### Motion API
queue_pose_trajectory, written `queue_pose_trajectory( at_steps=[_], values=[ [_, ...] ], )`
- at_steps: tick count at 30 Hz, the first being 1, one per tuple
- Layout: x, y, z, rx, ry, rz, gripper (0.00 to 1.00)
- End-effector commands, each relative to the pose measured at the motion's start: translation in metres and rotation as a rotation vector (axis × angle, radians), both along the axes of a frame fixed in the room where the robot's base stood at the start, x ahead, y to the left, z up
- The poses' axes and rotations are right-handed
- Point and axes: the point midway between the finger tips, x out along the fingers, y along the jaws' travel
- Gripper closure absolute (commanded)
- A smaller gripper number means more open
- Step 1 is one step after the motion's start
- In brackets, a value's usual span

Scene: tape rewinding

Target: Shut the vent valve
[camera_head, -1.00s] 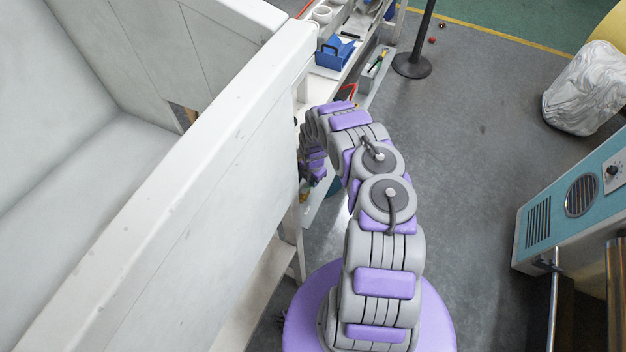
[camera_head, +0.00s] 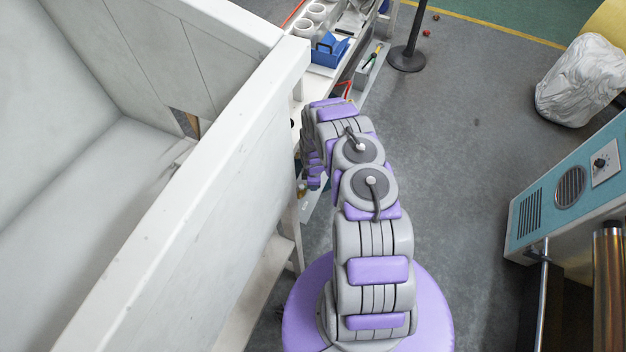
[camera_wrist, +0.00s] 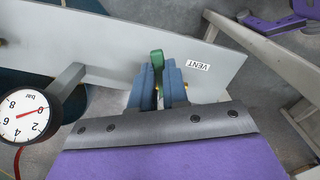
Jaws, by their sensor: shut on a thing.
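The vent valve's green handle (camera_wrist: 157,62) shows in the wrist view, upright between the two blue-grey fingers of my gripper (camera_wrist: 159,82). The fingers are shut on it; its lower part and the valve body are mostly hidden by them. A white label reading VENT (camera_wrist: 198,66) sits on the grey panel (camera_wrist: 110,60) just right of the fingers. In the head view my arm reaches forward, and its end is beside the white bench, with the fingers and valve hidden there.
A round pressure gauge (camera_wrist: 30,115) on a grey post stands left of my gripper. In the head view, a tall white-walled box (camera_head: 190,210) lies close left of my arm. A blue tool caddy (camera_head: 330,50) stands on the shelf ahead. Floor to the right is clear up to a teal machine (camera_head: 570,190).

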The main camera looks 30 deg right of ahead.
Motion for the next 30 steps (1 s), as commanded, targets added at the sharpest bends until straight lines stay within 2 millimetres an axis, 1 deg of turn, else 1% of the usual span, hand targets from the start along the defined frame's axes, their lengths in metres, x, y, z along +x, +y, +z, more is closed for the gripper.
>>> queue_pose_trajectory(
  at_steps=[6,15,21,30],
  values=[
    [-0.006,0.005,0.001,-0.001,-0.003,-0.185,1.0],
    [-0.01,0.011,0.001,-0.001,-0.007,-0.365,1.0],
    [-0.012,0.012,0.001,-0.001,-0.007,-0.427,1.0],
    [-0.013,0.013,0.001,-0.001,-0.007,-0.45,1.0]
  ],
)
